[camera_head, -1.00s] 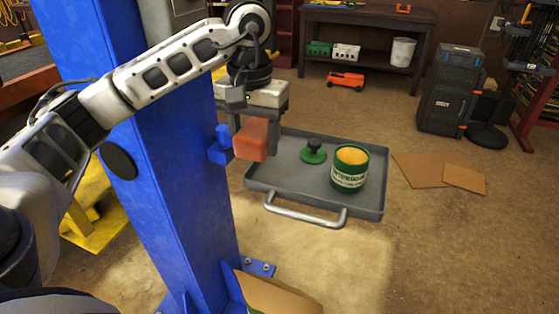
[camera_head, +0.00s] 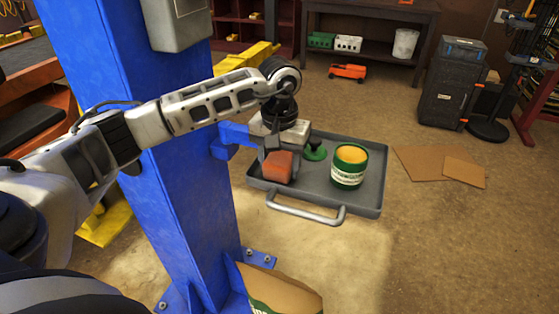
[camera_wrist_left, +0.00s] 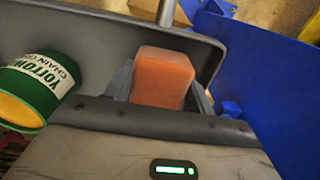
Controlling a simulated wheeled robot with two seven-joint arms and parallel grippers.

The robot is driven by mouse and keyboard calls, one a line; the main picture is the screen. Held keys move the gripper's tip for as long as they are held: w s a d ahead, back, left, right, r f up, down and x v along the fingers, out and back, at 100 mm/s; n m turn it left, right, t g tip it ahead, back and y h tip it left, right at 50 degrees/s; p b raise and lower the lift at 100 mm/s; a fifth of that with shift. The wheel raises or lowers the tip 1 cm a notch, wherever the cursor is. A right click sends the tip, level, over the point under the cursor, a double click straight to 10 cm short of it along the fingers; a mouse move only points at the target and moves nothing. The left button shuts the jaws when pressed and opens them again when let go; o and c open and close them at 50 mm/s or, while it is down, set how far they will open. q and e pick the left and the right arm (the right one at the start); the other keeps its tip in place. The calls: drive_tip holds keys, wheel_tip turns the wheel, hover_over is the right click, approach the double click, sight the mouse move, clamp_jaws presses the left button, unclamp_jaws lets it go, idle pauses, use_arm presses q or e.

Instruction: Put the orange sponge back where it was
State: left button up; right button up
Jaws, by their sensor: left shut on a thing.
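The orange sponge (camera_head: 278,166) is held between the fingers of my left gripper (camera_head: 276,160), over the left part of the grey tray (camera_head: 364,206). In the left wrist view the sponge (camera_wrist_left: 162,78) sits between the fingers, with the tray (camera_wrist_left: 85,35) behind it. I cannot tell whether the sponge touches the tray floor. A green can with yellow contents (camera_head: 348,167) stands on the tray to the right. A green and black knobbed item (camera_head: 314,152) is just right of the gripper. My right gripper is not in view.
A blue post (camera_head: 190,200) stands close left of the tray, with a blue arm (camera_head: 234,136) jutting beside my gripper. A metal handle (camera_head: 306,212) is on the tray's front. Flat cardboard (camera_head: 430,165) lies to the right. The tray's front right is bare.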

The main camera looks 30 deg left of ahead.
sight(280, 159)
use_arm(q)
drive_tip(key=shift+f, duration=0.15)
drive_tip(key=o, duration=1)
drive_tip(key=shift+c, duration=0.2)
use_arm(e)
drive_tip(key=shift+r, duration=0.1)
use_arm(q)
drive_tip(key=shift+r, duration=0.7)
wheel_tip(280, 159, up, 10)
drive_tip(key=shift+f+b, duration=0.1)
drive_tip(key=shift+b, duration=0.65)
drive_tip(key=shift+r, duration=0.65)
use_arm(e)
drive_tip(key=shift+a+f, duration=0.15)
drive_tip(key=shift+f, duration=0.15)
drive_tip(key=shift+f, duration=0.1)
